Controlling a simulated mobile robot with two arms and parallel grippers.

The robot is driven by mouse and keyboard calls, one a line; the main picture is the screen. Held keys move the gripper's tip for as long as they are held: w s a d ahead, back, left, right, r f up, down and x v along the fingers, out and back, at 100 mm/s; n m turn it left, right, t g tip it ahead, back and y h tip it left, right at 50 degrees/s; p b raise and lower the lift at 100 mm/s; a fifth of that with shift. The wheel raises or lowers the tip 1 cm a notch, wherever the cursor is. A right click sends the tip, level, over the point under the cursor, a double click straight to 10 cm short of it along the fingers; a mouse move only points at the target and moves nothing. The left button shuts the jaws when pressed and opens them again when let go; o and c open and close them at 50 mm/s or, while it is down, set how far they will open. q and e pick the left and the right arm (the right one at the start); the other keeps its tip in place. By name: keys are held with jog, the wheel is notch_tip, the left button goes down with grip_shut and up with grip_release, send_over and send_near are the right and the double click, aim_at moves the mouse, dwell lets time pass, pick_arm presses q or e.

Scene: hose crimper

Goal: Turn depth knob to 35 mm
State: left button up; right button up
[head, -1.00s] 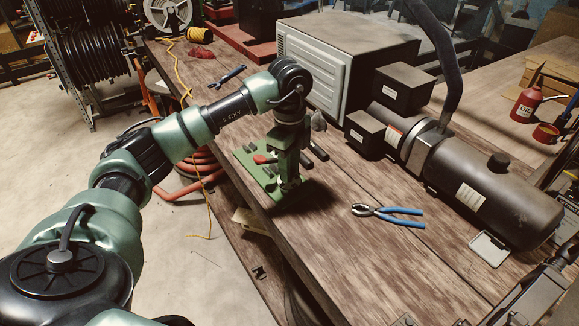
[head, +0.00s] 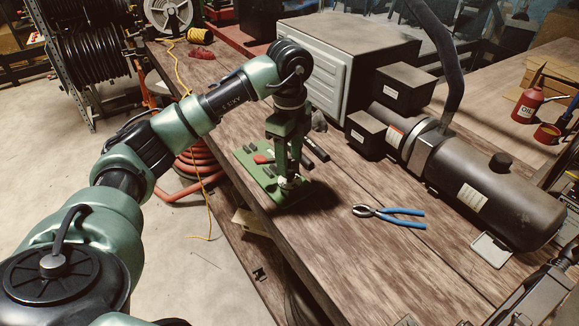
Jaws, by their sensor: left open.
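A green base plate (head: 262,178) with small dark and red parts on it sits near the left edge of the wooden bench. My left gripper (head: 289,172) points down over its right part, jaws open. A small pale metallic part (head: 289,183) shows just under the fingertips. I cannot tell whether the fingers touch it. The depth knob and its scale cannot be made out; the gripper hides part of the plate.
Blue-handled pliers (head: 389,214) lie on the bench to the right. Dark boxes (head: 404,88) and a dark cylindrical machine (head: 490,190) stand behind them. A grey ribbed housing (head: 340,60) stands at the back. The bench front (head: 330,250) is clear.

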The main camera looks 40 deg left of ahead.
aim_at(289, 172)
pick_arm(q)
jog(key=shift+r, duration=2.4)
